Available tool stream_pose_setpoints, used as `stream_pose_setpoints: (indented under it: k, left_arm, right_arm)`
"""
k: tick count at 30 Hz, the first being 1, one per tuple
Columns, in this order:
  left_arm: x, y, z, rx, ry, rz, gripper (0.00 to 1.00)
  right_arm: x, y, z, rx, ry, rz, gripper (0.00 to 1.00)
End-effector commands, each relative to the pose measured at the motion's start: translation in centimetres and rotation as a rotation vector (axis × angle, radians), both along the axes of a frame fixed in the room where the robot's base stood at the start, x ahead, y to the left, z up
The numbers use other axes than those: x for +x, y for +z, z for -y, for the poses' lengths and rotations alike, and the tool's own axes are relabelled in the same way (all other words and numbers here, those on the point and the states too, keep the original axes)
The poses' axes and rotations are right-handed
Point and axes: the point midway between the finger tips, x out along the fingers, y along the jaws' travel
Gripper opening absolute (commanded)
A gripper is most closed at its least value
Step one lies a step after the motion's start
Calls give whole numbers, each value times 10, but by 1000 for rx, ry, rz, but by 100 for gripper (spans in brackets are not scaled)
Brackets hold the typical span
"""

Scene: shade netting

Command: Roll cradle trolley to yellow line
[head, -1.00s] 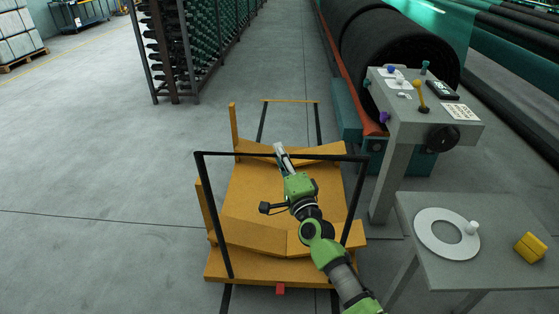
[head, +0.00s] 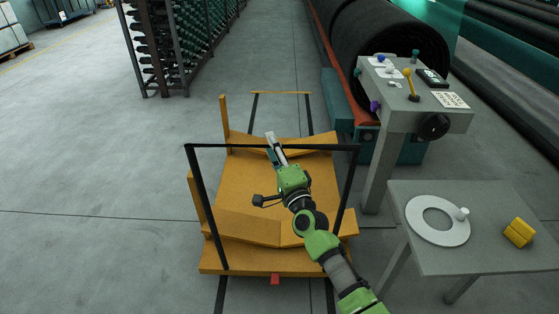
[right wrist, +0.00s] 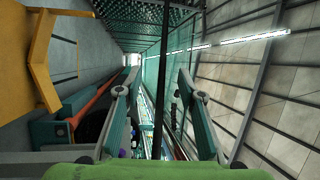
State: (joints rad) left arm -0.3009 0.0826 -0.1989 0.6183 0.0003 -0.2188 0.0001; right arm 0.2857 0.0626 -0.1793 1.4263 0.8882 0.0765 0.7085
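The orange cradle trolley (head: 232,258) stands on two dark floor tracks in the middle of the head view. Its black handle frame (head: 225,146) rises at the near side. A yellow line (head: 282,93) crosses the tracks' far ends, beyond the trolley with a gap. My right gripper (head: 270,142) is at the handle's top bar. In the right wrist view, its two teal fingers (right wrist: 157,110) are apart, with a black bar (right wrist: 164,60) running between them. I see no clear contact with either finger. My left gripper is not in view.
A grey control stand (head: 378,165) and a large black roll (head: 385,45) are right of the trolley. A grey table (head: 400,240) with a white ring (head: 415,222) and a yellow block (head: 519,232) stands near right. A rack (head: 165,50) is far left. The left floor is clear.

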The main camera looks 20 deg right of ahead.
Motion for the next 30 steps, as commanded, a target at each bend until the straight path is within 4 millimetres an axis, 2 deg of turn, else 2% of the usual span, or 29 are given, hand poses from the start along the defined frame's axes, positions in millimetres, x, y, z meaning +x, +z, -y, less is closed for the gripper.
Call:
stream_pose_setpoints:
  k: [15, 21, 30]
  left_arm:
    - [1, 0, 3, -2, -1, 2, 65]
    - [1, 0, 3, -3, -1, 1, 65]
    - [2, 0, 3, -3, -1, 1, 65]
  right_arm:
    - [-90, -18, 12, -1, -1, -4, 36]
    - [-108, -21, 14, -1, -1, -3, 36]
    - [-110, -21, 14, 0, -1, -2, 36]
